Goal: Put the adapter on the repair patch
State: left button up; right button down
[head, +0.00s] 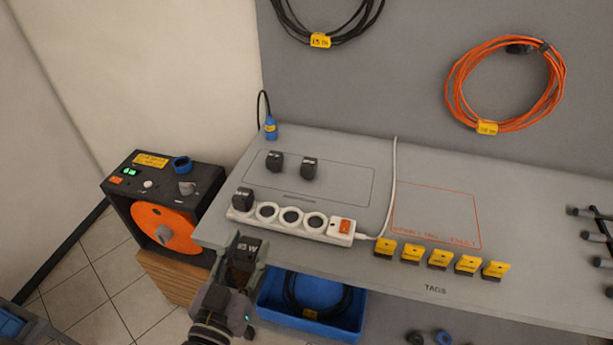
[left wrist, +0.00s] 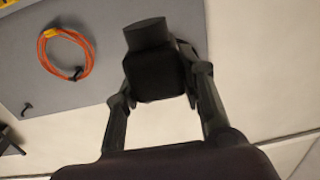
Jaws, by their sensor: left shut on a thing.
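My left gripper (head: 246,247) is shut on a black adapter (head: 245,252) with a white wattage mark ending in "W", at the table's front edge below the power strip. In the left wrist view the adapter (left wrist: 153,72) sits between the two fingers. On the grey table (head: 530,245), a red-outlined rectangle (head: 437,215) with small red lettering lies empty; it looks like the repair patch, though the lettering is hard to read. A grey-outlined area (head: 345,185) holds two black adapters (head: 275,161) (head: 309,168). My right gripper is not in view.
A white power strip (head: 345,240) carries another black adapter (head: 242,199) at its left end; its cord runs up the table. Several yellow tags (head: 411,252) stand along the front edge. A blue bin (head: 273,310) is below. An orange reel box (head: 162,228) stands left.

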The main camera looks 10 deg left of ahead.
pick_arm(q)
jog(key=w+d+r+p, duration=0.1)
jog(key=w+r, duration=0.3)
jog(key=w, duration=0.6)
jog(key=w+r+p, duration=0.1)
jog(key=w+r, duration=0.4)
jog(key=w, duration=0.5)
jog(key=shift+w+d+h, duration=0.2)
jog(key=shift+d+h, duration=0.1)
jog(key=shift+d, duration=0.1)
jog(key=shift+r, duration=0.1)
notch_tip(320, 180, down, 16)
jog(key=shift+r+p, duration=0.1)
jog(key=shift+p, duration=0.65)
notch_tip(320, 180, down, 3)
jog(key=shift+r, duration=0.15)
jog(key=shift+f+p, duration=0.3)
jog(key=shift+f, duration=0.25)
